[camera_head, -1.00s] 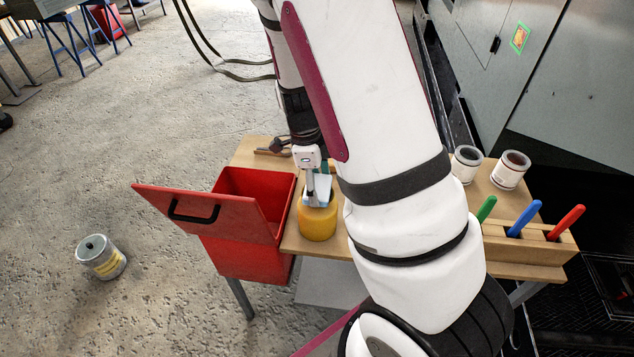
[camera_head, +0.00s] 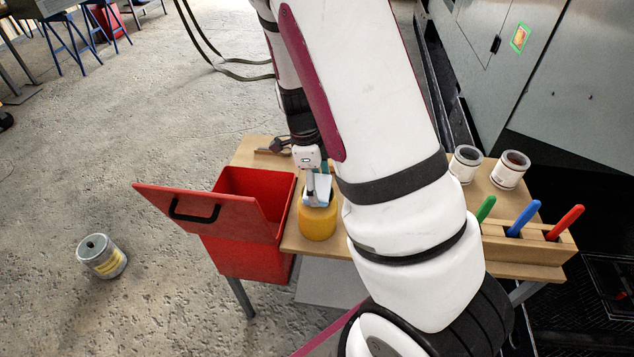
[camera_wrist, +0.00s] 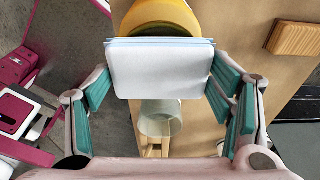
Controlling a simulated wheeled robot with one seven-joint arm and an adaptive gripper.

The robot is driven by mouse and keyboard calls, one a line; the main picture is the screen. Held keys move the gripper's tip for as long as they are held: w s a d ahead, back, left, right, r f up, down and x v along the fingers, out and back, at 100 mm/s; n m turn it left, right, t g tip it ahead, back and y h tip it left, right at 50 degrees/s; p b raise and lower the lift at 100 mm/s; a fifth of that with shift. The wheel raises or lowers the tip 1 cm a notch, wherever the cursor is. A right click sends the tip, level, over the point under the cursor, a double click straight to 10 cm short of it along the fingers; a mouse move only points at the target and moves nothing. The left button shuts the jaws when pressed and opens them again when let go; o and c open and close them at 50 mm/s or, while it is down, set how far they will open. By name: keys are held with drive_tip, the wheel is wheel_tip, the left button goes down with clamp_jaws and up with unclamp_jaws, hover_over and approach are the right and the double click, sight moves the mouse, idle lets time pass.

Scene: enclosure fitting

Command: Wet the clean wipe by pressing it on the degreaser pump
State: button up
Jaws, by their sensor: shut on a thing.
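My gripper (camera_head: 312,172) points down at the table and is shut on the wipe (camera_head: 318,190), a white pad with pale blue edges. In the wrist view the wipe (camera_wrist: 160,70) lies flat between my teal-padded fingers (camera_wrist: 160,86). The yellow round degreaser pump (camera_head: 317,224) stands on the table directly under the wipe in the head view. In the wrist view the pump (camera_wrist: 155,14) shows just beyond the wipe's far edge. The wipe hides the pump's top, so I cannot tell whether they touch.
Two white cups (camera_head: 510,170) and a wooden holder (camera_head: 540,254) with coloured handles are at the right.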

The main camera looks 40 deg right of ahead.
sight(317, 185)
drive_tip(key=shift+r+p, duration=2.35)
drive_tip(key=shift+r, duration=1.15)
